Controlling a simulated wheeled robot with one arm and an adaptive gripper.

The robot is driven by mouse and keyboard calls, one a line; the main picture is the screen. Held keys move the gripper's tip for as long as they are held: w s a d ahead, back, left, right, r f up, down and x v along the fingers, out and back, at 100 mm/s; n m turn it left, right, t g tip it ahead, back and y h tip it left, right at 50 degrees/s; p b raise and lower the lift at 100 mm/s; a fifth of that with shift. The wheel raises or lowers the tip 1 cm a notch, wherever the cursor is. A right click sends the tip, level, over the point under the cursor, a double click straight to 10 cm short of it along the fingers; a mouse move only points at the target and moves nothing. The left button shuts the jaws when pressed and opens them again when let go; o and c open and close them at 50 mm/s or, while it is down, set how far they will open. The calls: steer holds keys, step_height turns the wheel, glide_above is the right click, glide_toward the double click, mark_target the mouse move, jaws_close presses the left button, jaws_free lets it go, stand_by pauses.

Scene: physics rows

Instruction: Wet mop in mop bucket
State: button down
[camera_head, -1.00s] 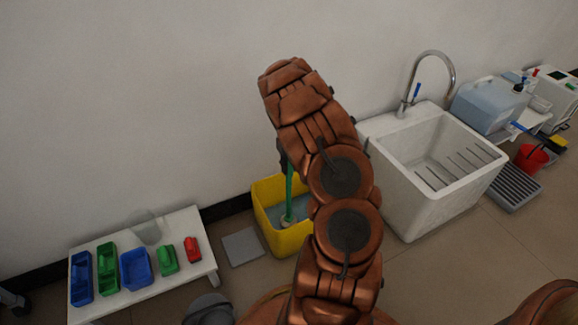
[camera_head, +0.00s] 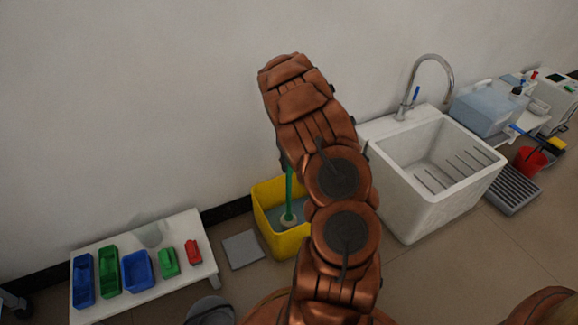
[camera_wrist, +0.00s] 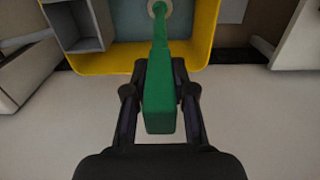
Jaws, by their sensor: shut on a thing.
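The yellow mop bucket (camera_head: 291,244) stands on the floor against the wall, with greyish water inside. The green mop handle (camera_head: 289,190) stands nearly upright in it, and the pale mop head (camera_head: 288,220) is at the water inside the bucket. In the wrist view my gripper (camera_wrist: 162,75) is shut on the green handle (camera_wrist: 160,105), above the bucket's yellow rim (camera_wrist: 105,63). The pale round mop head (camera_wrist: 158,8) shows at the top edge there. In the head view my arm hides the gripper and part of the bucket.
A white sink (camera_head: 408,215) with a tap stands right of the bucket. A low white bench (camera_head: 195,275) with blue, green and red trays is at the left. A grey square (camera_head: 243,250) lies on the floor between. A red bucket (camera_head: 530,160) and grey grate (camera_head: 513,190) are far right.

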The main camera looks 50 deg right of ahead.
steer(key=shift+r+p, duration=0.65)
steer(key=shift+r, duration=1.3)
